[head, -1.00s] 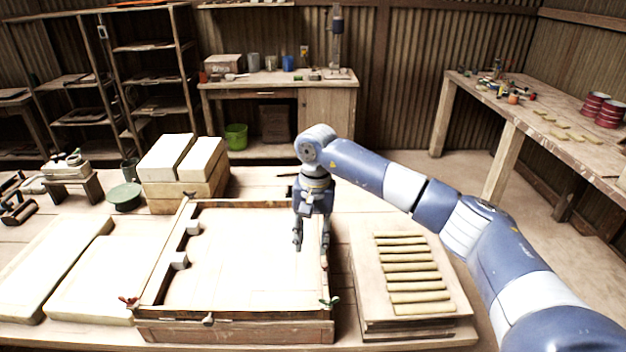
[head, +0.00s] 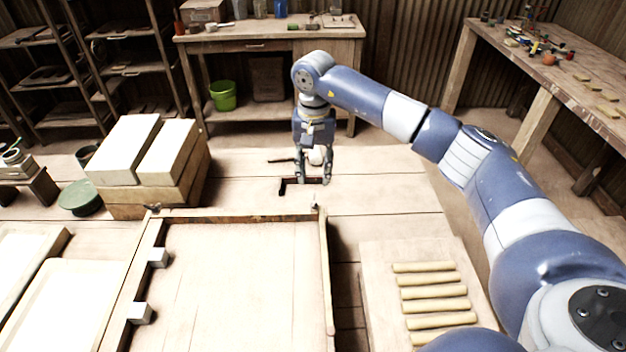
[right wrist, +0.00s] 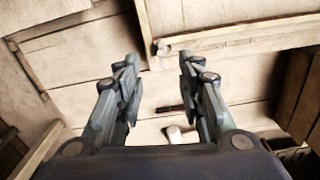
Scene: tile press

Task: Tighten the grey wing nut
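A small grey wing nut (head: 316,204) stands at the far right corner of the wooden press frame (head: 326,270). A small light shape at the frame corner in the right wrist view (right wrist: 160,48) looks like the same nut. My right gripper (head: 313,181) is open, pointing down beyond the frame's far edge, behind the nut and apart from it. In the right wrist view its two fingers (right wrist: 158,72) are spread with nothing held between them. A darker wing nut (head: 152,209) sits at the far left corner. My left gripper is out of view.
Stacked blocks (head: 125,150) stand at left. A board with clay strips (head: 435,292) lies at right.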

